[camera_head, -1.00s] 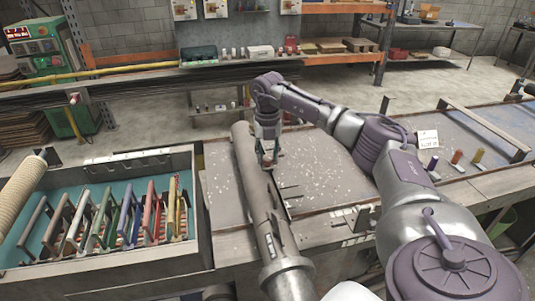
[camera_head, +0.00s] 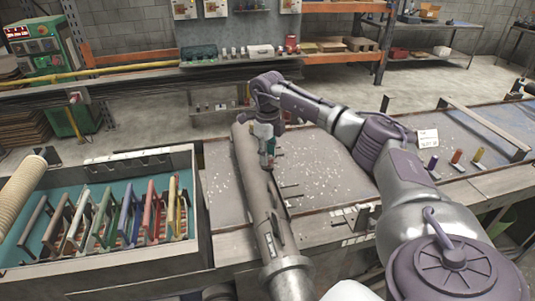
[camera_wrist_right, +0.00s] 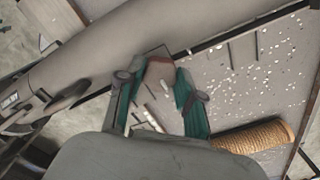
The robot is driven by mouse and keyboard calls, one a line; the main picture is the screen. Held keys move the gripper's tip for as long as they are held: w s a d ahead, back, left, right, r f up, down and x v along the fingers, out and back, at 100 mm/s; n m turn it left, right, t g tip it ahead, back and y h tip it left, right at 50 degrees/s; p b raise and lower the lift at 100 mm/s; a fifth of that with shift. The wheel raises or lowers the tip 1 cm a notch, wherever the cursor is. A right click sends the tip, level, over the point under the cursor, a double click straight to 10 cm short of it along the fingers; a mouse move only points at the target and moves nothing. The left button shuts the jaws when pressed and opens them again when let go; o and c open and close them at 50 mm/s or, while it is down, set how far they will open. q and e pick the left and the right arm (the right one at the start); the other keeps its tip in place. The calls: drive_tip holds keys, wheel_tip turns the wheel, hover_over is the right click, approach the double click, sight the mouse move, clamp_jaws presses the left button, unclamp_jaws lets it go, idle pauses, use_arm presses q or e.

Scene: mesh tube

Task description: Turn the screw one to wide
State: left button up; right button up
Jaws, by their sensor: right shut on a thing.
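A long grey tube (camera_head: 256,190) runs over the workbench, from the middle of the head view down toward me. My right gripper (camera_head: 268,158) points down at the tube's upper right side. In the right wrist view, my right gripper (camera_wrist_right: 158,84) has its teal fingers on both sides of a small reddish-brown piece (camera_wrist_right: 158,70) beside the tube (camera_wrist_right: 110,60). It looks like the screw head and is held between the fingertips. Its lower part and any marking are hidden. My left gripper is in neither view.
A grey tray (camera_head: 195,215) with several coloured clamp-like pieces stands at left, with a ribbed tan roll (camera_head: 20,195) by it. Several small coloured pegs and a white label card (camera_head: 428,138) are at right. The speckled bench top (camera_head: 320,160) is mostly clear.

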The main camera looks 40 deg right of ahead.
drive_tip(key=n, duration=1.5)
drive_tip(key=shift+n+b, duration=0.3)
drive_tip(key=n, duration=0.3)
drive_tip(key=shift+n, duration=0.3)
drive_tip(key=n, duration=0.4)
drive_tip(key=shift+n, duration=0.3)
drive_tip(key=n, duration=0.3)
drive_tip(key=shift+n, duration=0.3)
drive_tip(key=shift+n+b, duration=0.3)
drive_tip(key=shift+n, duration=1.7)
